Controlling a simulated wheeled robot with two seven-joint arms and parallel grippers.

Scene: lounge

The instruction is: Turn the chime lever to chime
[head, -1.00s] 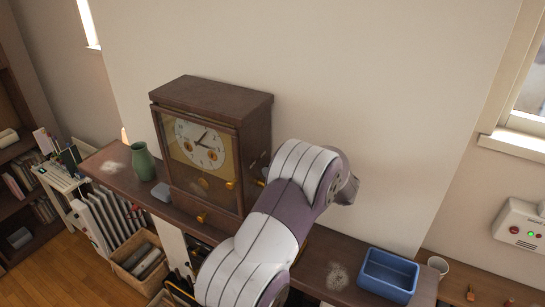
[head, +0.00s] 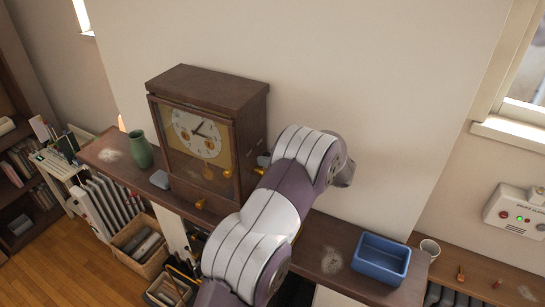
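A brown wooden clock (head: 208,135) with a white dial stands on a dark wooden shelf (head: 322,232). It has a yellow knob on its front glass door and another on the drawer below. A small yellow piece (head: 259,170) shows by the clock's right side; it may be the chime lever, but its setting cannot be read. One of my arms rises from the bottom to the right of the clock. A small grey part beside that yellow piece seems to be my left gripper (head: 263,159), mostly hidden behind the arm. Its fingers cannot be made out. My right gripper is not in view.
A green vase (head: 140,150) and a small grey block (head: 160,180) stand left of the clock. A blue tray (head: 381,259) sits on the shelf's right part, with a white cup (head: 429,249) beyond it. The wall is close behind the clock.

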